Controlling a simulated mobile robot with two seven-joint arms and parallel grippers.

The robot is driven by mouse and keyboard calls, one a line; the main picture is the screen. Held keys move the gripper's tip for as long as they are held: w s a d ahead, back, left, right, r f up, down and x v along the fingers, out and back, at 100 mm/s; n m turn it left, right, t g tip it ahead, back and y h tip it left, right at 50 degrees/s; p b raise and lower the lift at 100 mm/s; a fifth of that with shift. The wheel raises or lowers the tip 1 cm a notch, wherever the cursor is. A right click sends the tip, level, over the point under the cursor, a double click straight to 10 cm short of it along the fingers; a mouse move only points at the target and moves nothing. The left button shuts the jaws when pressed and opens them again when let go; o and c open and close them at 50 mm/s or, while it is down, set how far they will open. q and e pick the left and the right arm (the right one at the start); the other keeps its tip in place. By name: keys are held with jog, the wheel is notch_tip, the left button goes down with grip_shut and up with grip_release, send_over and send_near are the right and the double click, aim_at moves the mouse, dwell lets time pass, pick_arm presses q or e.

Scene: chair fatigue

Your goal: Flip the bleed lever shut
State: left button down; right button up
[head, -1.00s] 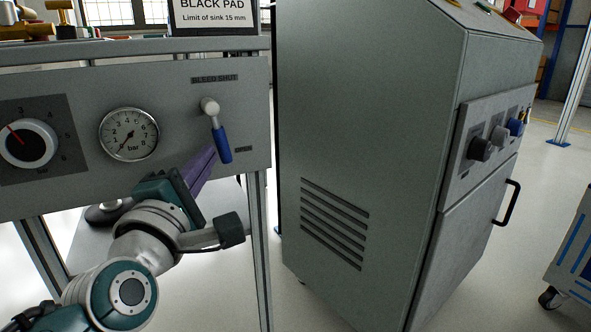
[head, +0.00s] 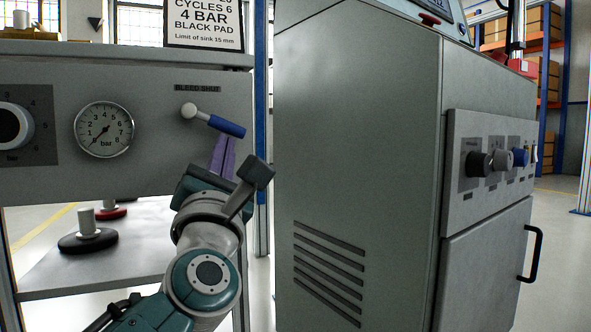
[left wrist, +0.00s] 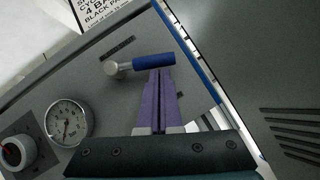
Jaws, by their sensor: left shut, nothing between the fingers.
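The bleed lever (head: 226,126) has a blue grip on a pale metal pivot. It sits on the grey panel below the label "BLEED SHUT" (head: 197,88). It points right and slightly down in the head view. My left gripper (head: 224,140) has purple fingers, closed together and empty, with the tips just under the blue grip. In the left wrist view the lever (left wrist: 153,61) lies across the ends of the fingers (left wrist: 160,75); whether they touch it I cannot tell. My right gripper is not in view.
A pressure gauge (head: 104,129) and a black knob (head: 14,126) are on the same panel to the left. A large grey cabinet (head: 350,130) stands close on the right. Round weights (head: 88,236) lie on the shelf below.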

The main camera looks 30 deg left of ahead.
pick_arm(q)
jog(key=shift+w+d+r+p, duration=0.2)
jog(key=shift+w+d+r, duration=0.1)
jog(key=shift+r, duration=0.15)
jog(key=shift+w+d+r+p, duration=0.15)
jog(key=shift+w+r, duration=0.1)
jog(key=shift+r, duration=0.15)
jog(key=shift+w+r, duration=0.1)
jog(key=shift+r, duration=0.05)
jog(key=shift+d+r, duration=0.1)
jog(key=s+d+f+b, duration=0.2)
jog(key=s+d+f, duration=0.4)
jog(key=f, duration=0.3)
jog(key=shift+d+f, duration=0.35)
jog(key=shift+d, duration=0.05)
